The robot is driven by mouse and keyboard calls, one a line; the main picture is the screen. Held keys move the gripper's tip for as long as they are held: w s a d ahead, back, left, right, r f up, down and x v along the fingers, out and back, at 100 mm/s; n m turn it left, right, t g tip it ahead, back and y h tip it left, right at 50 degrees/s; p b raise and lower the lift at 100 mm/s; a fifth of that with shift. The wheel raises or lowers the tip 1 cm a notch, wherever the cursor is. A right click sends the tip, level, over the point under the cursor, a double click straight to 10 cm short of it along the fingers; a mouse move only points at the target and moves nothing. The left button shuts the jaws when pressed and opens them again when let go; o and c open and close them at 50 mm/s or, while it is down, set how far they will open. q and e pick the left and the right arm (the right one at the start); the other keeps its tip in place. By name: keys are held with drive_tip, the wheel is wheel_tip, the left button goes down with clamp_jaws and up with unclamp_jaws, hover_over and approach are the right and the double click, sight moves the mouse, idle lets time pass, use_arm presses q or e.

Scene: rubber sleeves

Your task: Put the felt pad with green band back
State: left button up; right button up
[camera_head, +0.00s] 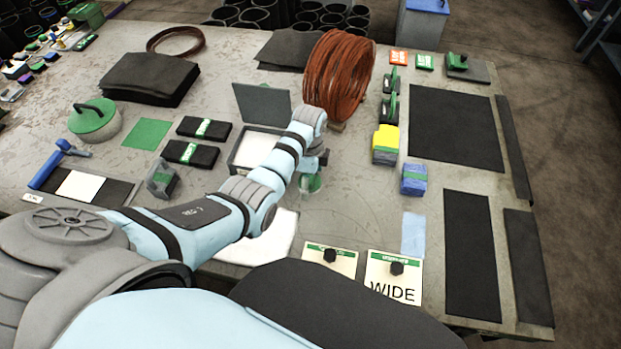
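Two black pads with green-and-white bands lie left of centre, one behind the other: the far pad (215,131) and the near pad (180,151). I cannot tell which of them is the felt pad with green band. My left arm reaches across the table from the lower left. Its gripper (312,178) points down near the table's middle, right of an open grey box (238,163) with a pale inside. A round green thing (311,185) shows under the gripper; whether it is held is unclear. The fingers are mostly hidden by the wrist. My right gripper is not in view.
A reddish-brown coil (338,75) stands behind the gripper. Yellow-and-grey blocks (385,146) and a blue block (414,180) stand to its right. A green-topped round container (93,117) and a green sheet (147,133) are at left.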

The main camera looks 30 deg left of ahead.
use_arm(q)
wheel_tip(320, 180, up, 12)
drive_tip(key=p, duration=0.3)
drive_tip(key=shift+r, duration=0.2)
idle(0.4)
